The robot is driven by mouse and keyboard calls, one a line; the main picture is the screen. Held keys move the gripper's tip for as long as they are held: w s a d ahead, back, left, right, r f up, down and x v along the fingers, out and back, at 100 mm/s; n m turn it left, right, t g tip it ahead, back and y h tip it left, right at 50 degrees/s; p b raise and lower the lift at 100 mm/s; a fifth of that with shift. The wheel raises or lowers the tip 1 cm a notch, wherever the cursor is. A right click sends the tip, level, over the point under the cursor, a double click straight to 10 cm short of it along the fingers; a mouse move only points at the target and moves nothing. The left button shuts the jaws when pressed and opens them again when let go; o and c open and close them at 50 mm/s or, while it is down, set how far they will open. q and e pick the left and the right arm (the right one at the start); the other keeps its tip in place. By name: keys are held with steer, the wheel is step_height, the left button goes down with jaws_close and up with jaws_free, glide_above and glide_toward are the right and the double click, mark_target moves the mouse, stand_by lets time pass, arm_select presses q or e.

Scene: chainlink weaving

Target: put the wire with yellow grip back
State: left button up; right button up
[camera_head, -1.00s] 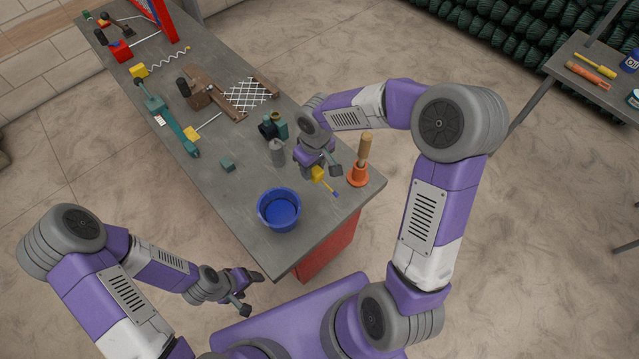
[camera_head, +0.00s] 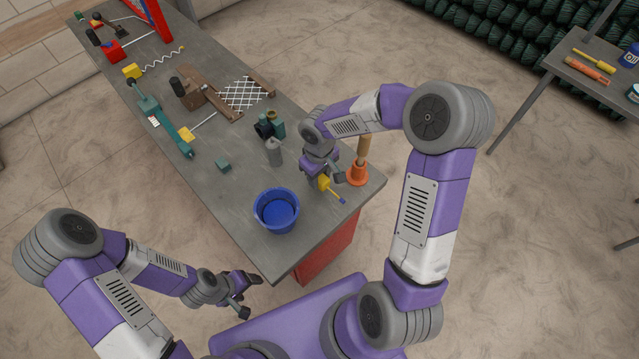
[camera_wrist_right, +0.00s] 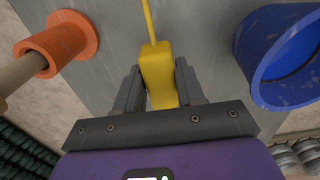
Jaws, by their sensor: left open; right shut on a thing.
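My right gripper (camera_head: 322,180) is shut on a yellow grip (camera_head: 323,184) with a thin yellow rod; its far tip looks blue in the head view. It is over the near right part of the grey workbench (camera_head: 235,205), between the blue bucket (camera_head: 277,211) and an orange cone-shaped base (camera_head: 357,173). The right wrist view shows the yellow grip (camera_wrist_right: 158,75) between both fingers, rod pointing away. Whether it touches the bench is unclear. My left gripper (camera_head: 248,293) is open and empty, off the bench's near left side. Another yellow grip (camera_head: 133,71) with a wavy wire lies farther back.
A third yellow grip (camera_head: 186,133) with a straight wire lies near a teal bar (camera_head: 172,128). Bare bench lies left of the bucket.

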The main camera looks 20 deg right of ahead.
mark_target(323, 178)
step_height(323, 178, down, 4)
steer(key=shift+r+b, duration=0.15)
steer(key=shift+b, duration=0.35)
steer(key=shift+r, duration=0.1)
steer(key=o, duration=1.1)
steer(key=shift+s+f, duration=0.1)
steer(key=shift+f, duration=0.15)
steer(key=r+p, duration=0.1)
steer(key=r, duration=0.1)
steer(key=r+p, duration=0.1)
steer(key=r, duration=0.2)
steer(key=s+r+p, duration=0.1)
steer(key=r, duration=0.1)
steer(key=shift+d+r, duration=0.35)
